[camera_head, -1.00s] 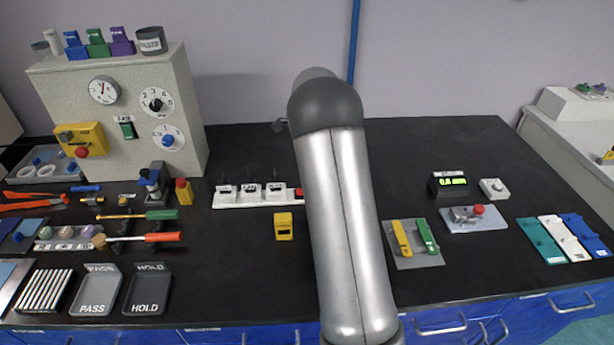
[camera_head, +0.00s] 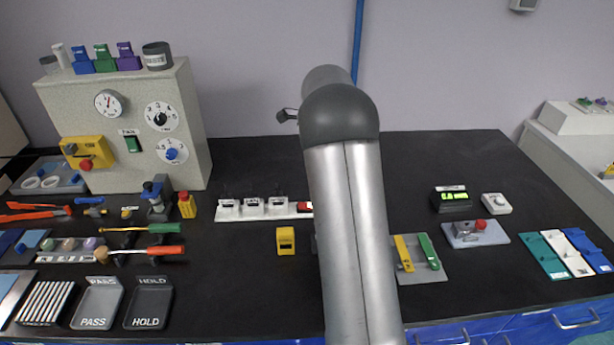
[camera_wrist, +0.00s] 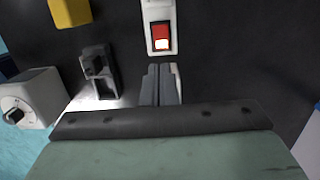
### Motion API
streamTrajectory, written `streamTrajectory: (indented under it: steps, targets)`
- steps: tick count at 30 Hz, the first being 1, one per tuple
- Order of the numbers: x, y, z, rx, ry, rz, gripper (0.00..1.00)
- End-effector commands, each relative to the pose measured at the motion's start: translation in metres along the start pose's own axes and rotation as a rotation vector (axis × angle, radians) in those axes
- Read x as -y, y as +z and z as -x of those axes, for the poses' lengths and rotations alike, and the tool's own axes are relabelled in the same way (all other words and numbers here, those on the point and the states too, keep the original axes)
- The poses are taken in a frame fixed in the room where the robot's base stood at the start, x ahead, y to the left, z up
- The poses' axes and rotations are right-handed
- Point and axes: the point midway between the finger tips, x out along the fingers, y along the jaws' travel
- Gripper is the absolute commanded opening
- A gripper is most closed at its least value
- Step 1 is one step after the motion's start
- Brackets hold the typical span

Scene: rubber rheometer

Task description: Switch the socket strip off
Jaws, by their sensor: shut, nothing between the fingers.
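The white socket strip (camera_head: 240,212) lies on the black bench in the head view, left of my arm. Several dark plugs sit along it. Its red switch (camera_head: 304,207) is at the right end, partly hidden by my arm. In the wrist view the strip's end (camera_wrist: 149,8) stands at top centre, with a red rocker switch (camera_wrist: 160,36) whose lower part glows bright. My gripper (camera_wrist: 161,72) is shut and empty, its fingertips just below the strip's end in the picture, close to the switch. I cannot tell whether they touch it. My arm hides my gripper in the head view.
A yellow block (camera_head: 286,240) stands in front of the strip and shows in the wrist view (camera_wrist: 70,11). Also there are a grey upright fixture (camera_wrist: 98,72) and a white box with a dial (camera_wrist: 30,102). The bench behind the strip is clear.

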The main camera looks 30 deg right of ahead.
Motion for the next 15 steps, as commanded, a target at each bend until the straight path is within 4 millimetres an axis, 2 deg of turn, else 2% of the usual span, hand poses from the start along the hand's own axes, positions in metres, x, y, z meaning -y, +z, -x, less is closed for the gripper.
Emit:
streamTrajectory:
  steps: [1, 11, 15]
  targets:
    - [-0.002, 0.000, 0.007, 0.017, 0.001, -0.004, 0.00]
    - [-0.002, 0.001, 0.001, 0.030, -0.002, -0.001, 0.00]
    - [-0.002, 0.001, -0.008, 0.030, 0.001, -0.001, 0.00]
